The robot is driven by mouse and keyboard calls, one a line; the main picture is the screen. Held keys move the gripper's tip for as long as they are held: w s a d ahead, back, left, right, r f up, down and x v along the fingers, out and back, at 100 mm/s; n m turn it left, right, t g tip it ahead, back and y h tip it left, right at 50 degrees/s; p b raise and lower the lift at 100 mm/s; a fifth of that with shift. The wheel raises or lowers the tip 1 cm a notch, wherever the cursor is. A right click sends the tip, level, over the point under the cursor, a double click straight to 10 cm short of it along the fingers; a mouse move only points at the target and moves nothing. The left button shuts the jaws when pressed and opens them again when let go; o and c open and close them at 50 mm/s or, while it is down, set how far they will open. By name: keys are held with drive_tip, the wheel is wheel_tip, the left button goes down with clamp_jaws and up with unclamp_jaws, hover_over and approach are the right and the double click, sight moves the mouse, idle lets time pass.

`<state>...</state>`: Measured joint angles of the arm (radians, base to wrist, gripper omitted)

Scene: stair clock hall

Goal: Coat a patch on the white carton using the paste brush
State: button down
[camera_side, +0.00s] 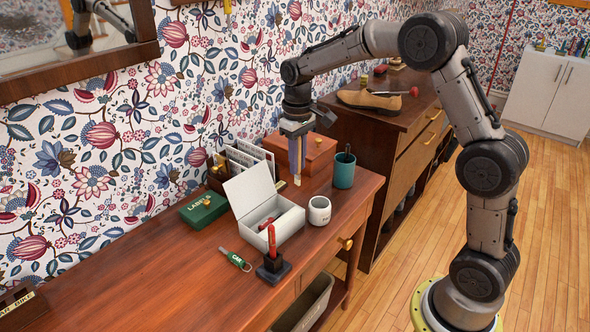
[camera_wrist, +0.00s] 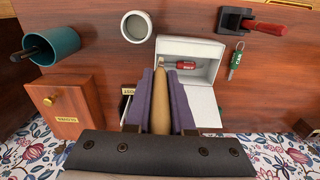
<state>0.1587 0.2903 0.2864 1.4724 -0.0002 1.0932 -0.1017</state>
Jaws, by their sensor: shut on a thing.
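My gripper (camera_side: 297,150) is shut on the paste brush, whose tan wooden body shows between the purple pads in the wrist view (camera_wrist: 162,105). In the side view the brush (camera_side: 298,181) points down above the table, behind and to the right of the carton. I cannot make out its bristles. The white carton (camera_side: 284,226) stands on the table with its lid (camera_side: 251,187) raised; it also shows in the wrist view (camera_wrist: 203,48). A red-handled tool (camera_wrist: 186,65) lies at it. The brush looks apart from the carton. A small white pot (camera_side: 319,211) stands right of the carton.
A teal cup (camera_side: 344,170) holding a dark stick and a wooden box (camera_side: 310,153) stand close to my gripper. A letter rack (camera_side: 245,158), green box (camera_side: 204,209), green-tagged key (camera_side: 235,260) and red tool in a black stand (camera_side: 273,266) surround the carton. The table's left is mostly clear.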

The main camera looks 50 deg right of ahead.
sight(299, 178)
drive_tip(key=shift+s+d+f, duration=0.1)
drive_tip(key=shift+s+d, duration=0.05)
drive_tip(key=shift+s, duration=0.05)
idle(0.5)
drive_tip(key=shift+f, duration=0.1)
drive_tip(key=shift+f, duration=3.6)
drive_tip(key=shift+w+a+f, duration=0.1)
drive_tip(key=shift+a+f, duration=0.05)
drive_tip(key=shift+a, duration=0.6)
drive_tip(key=shift+a+f, duration=0.1)
drive_tip(key=shift+a, duration=0.6)
drive_tip(key=shift+w+a, duration=0.2)
drive_tip(key=shift+a, duration=5.2)
drive_tip(key=shift+s+d, duration=0.15)
drive_tip(key=shift+d, duration=3.35)
drive_tip(key=shift+s+d, duration=0.15)
drive_tip(key=shift+d, duration=3.3)
drive_tip(key=shift+a+r, duration=0.1)
drive_tip(key=shift+r, duration=3.9)
